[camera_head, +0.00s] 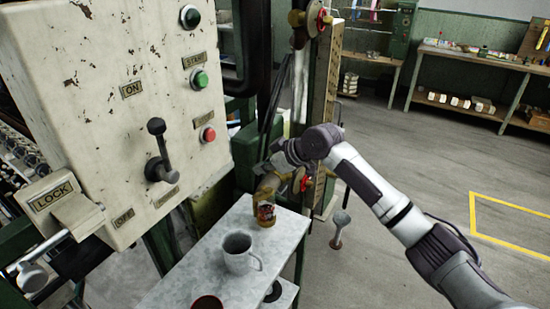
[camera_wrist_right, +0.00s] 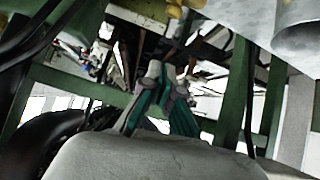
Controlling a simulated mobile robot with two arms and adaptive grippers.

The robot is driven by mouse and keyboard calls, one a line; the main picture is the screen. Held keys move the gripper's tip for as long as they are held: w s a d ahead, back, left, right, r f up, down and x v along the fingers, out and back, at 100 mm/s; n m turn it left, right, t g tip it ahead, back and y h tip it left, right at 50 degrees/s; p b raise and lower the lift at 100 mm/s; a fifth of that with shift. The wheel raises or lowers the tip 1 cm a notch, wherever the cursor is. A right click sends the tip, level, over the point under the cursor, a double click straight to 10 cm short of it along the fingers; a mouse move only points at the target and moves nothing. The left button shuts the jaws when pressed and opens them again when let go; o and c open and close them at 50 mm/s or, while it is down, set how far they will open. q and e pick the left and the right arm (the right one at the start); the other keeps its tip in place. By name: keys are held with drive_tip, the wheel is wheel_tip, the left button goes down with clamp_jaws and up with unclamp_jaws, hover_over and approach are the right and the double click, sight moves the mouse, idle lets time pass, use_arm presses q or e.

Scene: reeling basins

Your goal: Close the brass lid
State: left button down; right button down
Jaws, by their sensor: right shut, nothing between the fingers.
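A brass-coloured piece (camera_head: 268,186) shows just behind a small tin with a coloured label (camera_head: 266,214); I cannot tell for sure whether this is the brass lid or how far open it is. My right gripper (camera_head: 266,167) is close above this piece, partly hidden by its own wrist; I cannot tell whether they touch. In the right wrist view the fingers (camera_wrist_right: 165,82) with teal sides are together and empty. No lid can be made out clearly there. My left gripper is out of view.
A grey table (camera_head: 190,262) holds a pale mug (camera_head: 240,254) and a reddish-brown cup (camera_head: 207,302). A worn control panel (camera_head: 110,90) with levers stands at left. A red handwheel (camera_head: 306,183) is right of the gripper. Open floor (camera_head: 400,150) lies at right.

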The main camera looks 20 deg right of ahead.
sight(265, 189)
drive_tip(key=shift+x, duration=0.95)
drive_tip(key=shift+s+d+f+p, duration=0.15)
drive_tip(key=shift+d+f+p, duration=0.1)
drive_tip(key=shift+f+p, duration=0.25)
drive_tip(key=shift+s+d+f+p, duration=0.2)
drive_tip(key=shift+d+f+p, duration=0.1)
drive_tip(key=shift+f, duration=0.3)
drive_tip(key=shift+s+d+f, duration=0.25)
drive_tip(key=shift+f, duration=0.35)
drive_tip(key=shift+w, duration=0.1)
drive_tip(key=shift+f, duration=0.1)
